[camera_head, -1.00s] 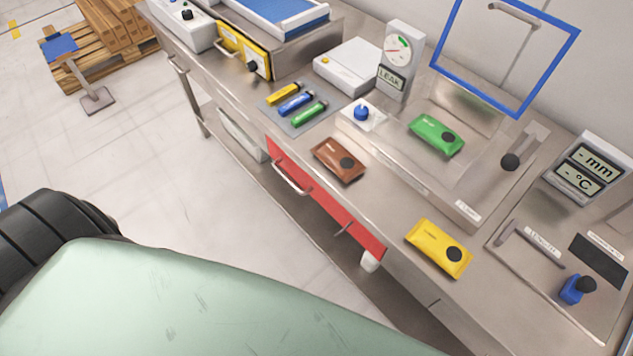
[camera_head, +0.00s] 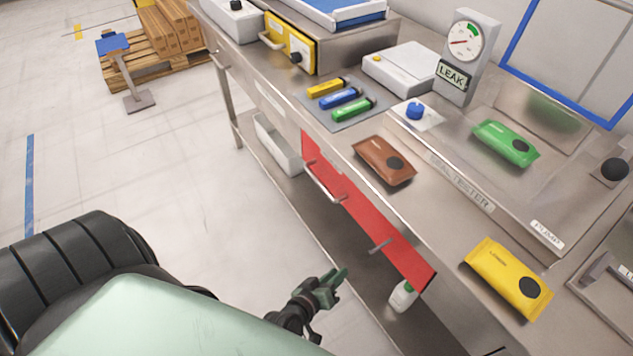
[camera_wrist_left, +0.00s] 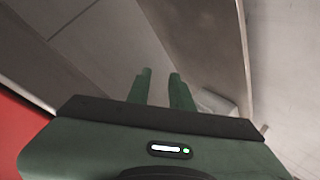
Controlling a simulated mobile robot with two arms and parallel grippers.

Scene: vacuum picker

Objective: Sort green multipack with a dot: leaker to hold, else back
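The green multipack (camera_head: 505,142) with a black dot lies on the seal tester (camera_head: 460,185), whose blue-framed lid (camera_head: 560,68) stands raised. The gauge box (camera_head: 467,50) behind it has a display reading LEAK. A brown pack (camera_head: 384,160) and a yellow pack (camera_head: 507,279), each with a black dot, lie along the front of the bench. My left gripper (camera_head: 338,279) is low in front of the bench, below the red drawer front (camera_head: 365,210). Its two fingers (camera_wrist_left: 160,88) are apart with nothing between them in the left wrist view. My right gripper is not in view.
Yellow, blue and green marker-like tubes lie on a grey mat (camera_head: 372,122). A white bin (camera_head: 278,145) and a bottle (camera_head: 403,296) are under the bench.

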